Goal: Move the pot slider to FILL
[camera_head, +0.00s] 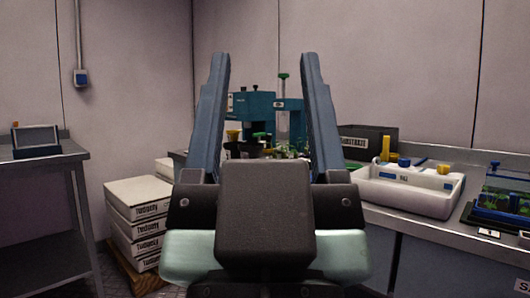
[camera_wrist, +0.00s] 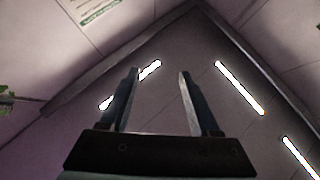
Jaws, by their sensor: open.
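My gripper (camera_head: 266,58) is raised in front of the head camera, its two blue-grey fingers wide apart with nothing between them. In the wrist view my gripper (camera_wrist: 159,73) points up at the ceiling. A teal machine (camera_head: 252,104) stands on the bench behind my fingers, well beyond them. It has a green-topped clear tube (camera_head: 283,105), and small pots and plants sit around its base. My gripper covers part of this machine. I cannot make out the pot slider or a FILL label in either view.
The metal bench (camera_head: 428,225) runs to the right with a dark substrate box (camera_head: 368,143), a white tray (camera_head: 410,190) and a clear blue-edged berry box (camera_head: 500,197).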

